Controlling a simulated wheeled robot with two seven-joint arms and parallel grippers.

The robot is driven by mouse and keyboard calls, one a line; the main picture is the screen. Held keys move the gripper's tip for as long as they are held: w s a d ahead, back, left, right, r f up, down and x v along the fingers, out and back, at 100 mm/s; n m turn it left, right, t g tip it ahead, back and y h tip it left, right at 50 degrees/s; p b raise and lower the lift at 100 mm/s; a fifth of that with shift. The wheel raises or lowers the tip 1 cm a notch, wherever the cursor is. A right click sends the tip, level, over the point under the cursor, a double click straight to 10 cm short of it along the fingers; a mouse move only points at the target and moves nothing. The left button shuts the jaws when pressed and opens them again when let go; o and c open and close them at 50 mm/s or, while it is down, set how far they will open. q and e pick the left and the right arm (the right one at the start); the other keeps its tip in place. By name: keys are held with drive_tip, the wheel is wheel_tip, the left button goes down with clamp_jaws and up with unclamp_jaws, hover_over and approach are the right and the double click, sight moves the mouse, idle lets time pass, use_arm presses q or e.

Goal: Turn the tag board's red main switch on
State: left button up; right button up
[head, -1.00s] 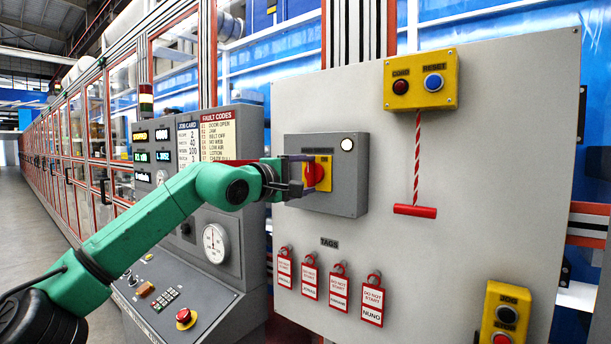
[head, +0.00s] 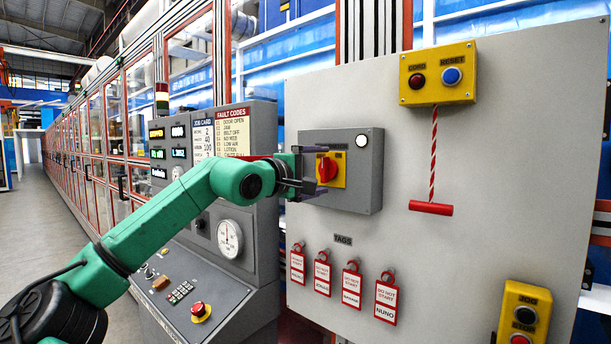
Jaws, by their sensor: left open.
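The red main switch (head: 327,170) is a red rotary knob on a yellow plate, on a grey box (head: 362,185) fixed to the tag board (head: 480,260). A white round lamp (head: 362,141) sits at the box's upper right. My left gripper (head: 318,170) is open in front of the box, just left of the knob. Its dark fingers, one above the other, are apart, with the knob showing clear to their right. I cannot tell the gap in depth between fingers and knob. My right gripper is not in view.
Four-sided yellow CORD/RESET box (head: 438,77) and a red pull handle (head: 431,208) are right of the switch. Several red-and-white tags (head: 351,284) hang below. A console (head: 215,260) with a red stop button (head: 199,311) stands left; a yellow JOG box (head: 522,312) is lower right.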

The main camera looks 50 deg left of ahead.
use_arm(q)
drive_tip(key=s+d+b, duration=0.1)
drive_tip(key=s+b, duration=0.8)
drive_tip(key=s, duration=0.5)
drive_tip(key=shift+d, duration=0.3)
